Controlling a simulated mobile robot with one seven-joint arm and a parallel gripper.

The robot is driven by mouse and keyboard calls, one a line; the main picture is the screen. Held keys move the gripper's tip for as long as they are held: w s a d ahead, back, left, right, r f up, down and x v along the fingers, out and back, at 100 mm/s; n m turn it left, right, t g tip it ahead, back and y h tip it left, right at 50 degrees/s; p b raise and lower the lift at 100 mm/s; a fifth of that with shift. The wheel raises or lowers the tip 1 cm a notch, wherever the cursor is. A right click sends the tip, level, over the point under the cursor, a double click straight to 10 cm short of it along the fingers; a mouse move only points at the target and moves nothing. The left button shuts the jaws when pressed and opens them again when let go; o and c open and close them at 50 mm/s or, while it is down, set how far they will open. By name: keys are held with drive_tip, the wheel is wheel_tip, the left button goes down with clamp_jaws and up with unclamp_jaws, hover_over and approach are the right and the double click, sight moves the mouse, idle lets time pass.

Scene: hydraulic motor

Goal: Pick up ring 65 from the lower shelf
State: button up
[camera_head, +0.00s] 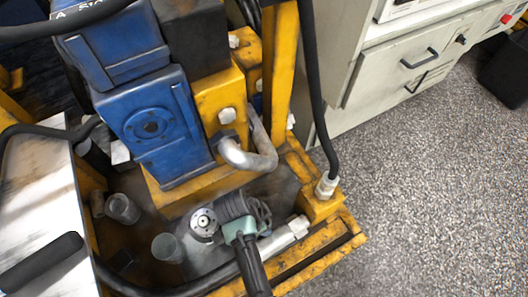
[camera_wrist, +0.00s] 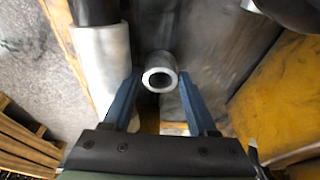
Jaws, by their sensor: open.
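A short grey metal ring (camera_wrist: 160,58) with a dark hole shows in the middle of the wrist view. My gripper (camera_wrist: 158,76) is open, with its two blue fingers to the left and right of the ring in the picture. A gap shows on each side. Whether the ring is between the fingertips or just beyond them, I cannot tell. No label is readable on it. The head view shows two small grey cylinders (camera_head: 123,208) and (camera_head: 167,247) on the low shelf of the yellow frame; which one matches the ring is unclear.
A blue motor block (camera_head: 152,125) stands behind the shelf.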

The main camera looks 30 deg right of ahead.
drive_tip(key=shift+r, duration=0.1)
clamp_jaws()
